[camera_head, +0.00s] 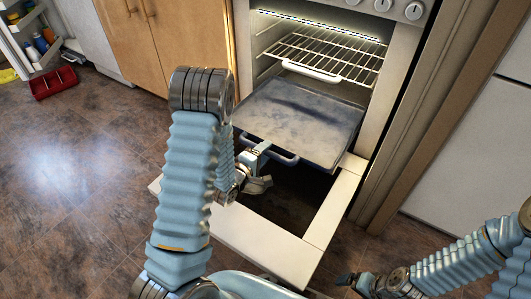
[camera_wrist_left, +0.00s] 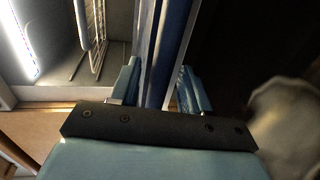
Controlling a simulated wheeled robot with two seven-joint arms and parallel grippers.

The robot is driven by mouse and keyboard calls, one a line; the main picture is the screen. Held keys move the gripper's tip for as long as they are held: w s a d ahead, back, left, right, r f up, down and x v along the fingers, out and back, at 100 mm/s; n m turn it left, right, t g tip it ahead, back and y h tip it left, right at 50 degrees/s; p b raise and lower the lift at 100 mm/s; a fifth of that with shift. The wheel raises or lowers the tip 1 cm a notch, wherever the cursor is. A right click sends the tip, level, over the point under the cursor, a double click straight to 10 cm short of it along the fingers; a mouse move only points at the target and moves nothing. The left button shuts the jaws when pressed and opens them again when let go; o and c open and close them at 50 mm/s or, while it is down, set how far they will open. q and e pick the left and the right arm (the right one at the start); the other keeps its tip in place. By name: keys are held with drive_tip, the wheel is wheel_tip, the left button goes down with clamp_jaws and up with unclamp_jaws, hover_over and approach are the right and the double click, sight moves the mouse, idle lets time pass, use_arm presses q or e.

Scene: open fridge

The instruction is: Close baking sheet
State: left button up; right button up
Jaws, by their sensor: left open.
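The grey baking sheet (camera_head: 300,115) sticks out of the oven above the lowered door. A bluish bar handle (camera_head: 284,160) runs along its front edge. My left gripper (camera_head: 258,155) is at the left part of that handle, partly hidden by my arm. In the left wrist view its two fingers are apart (camera_wrist_left: 158,88), with a blue and grey edge (camera_wrist_left: 167,50) between them. I cannot tell whether they touch it. My right gripper (camera_head: 351,281) is low at the right, far from the sheet; its jaws are too small to read.
The oven door (camera_head: 265,241) is folded down in front. A wire rack (camera_head: 325,55) with a white handle sits higher in the lit oven. Wooden cabinets (camera_head: 150,40) stand left, a tall panel right. A red crate (camera_head: 53,83) lies on the floor by an open fridge.

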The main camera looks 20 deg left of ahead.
use_arm(q)
drive_tip(key=shift+w+d+f, duration=0.1)
drive_tip(key=shift+w, duration=0.45)
clamp_jaws()
drive_tip(key=shift+f, duration=0.1)
